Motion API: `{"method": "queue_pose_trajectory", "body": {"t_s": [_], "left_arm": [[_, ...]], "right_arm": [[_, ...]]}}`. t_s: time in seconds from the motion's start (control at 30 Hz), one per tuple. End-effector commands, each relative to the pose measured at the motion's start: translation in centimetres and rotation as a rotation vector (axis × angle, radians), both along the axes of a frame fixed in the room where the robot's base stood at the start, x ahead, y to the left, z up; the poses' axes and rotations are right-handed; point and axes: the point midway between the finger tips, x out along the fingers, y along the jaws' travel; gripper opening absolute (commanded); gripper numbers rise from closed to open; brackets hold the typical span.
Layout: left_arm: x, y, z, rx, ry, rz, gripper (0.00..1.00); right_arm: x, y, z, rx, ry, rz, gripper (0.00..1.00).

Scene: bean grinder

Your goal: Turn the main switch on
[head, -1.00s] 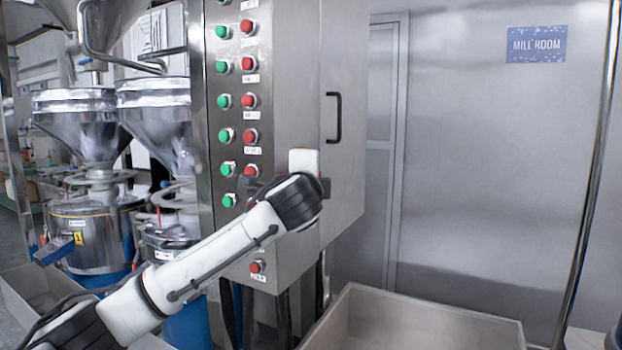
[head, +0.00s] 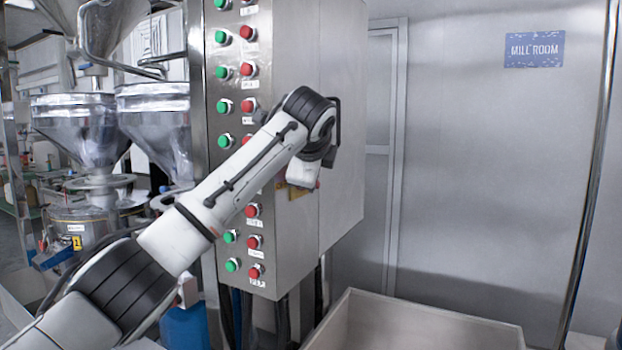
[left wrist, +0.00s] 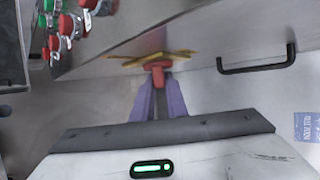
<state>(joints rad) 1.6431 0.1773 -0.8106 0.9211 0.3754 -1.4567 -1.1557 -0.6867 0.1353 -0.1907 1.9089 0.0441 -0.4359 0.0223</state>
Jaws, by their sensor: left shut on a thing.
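In the head view, part of the yellow plate (head: 298,191) shows just beyond my left wrist. My left gripper (left wrist: 159,82) has its two purple fingers closed on the red handle, at the cabinet face. In the head view my left arm hides the fingers and most of the switch. My right gripper is in neither view.
Rows of green and red buttons (head: 248,69) line the cabinet face (head: 285,50) left of the switch. A black door handle (left wrist: 256,66) stands out to its right. A pale open bin (head: 420,325) is below right. Steel hoppers (head: 85,125) stand at left.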

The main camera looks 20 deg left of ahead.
Motion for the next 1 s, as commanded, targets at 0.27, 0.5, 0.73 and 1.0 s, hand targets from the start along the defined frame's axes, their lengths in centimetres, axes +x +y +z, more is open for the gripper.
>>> {"method": "queue_pose_trajectory", "body": {"t_s": [0.27, 0.5, 0.73, 1.0], "left_arm": [[0.0, 0.1, -0.1, 0.006, 0.014, 0.002, 0.0], [0.0, 0.1, -0.1, 0.005, 0.013, 0.002, 0.23], [0.0, 0.1, 0.0, 0.004, 0.012, 0.001, 0.31], [-1.0, -0.3, 0.6, 0.003, 0.008, 0.0, 0.31]], "right_arm": [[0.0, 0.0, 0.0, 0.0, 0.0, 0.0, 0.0], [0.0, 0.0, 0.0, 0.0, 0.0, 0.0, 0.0], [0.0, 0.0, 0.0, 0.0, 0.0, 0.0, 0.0], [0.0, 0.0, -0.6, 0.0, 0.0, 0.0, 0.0]]}}
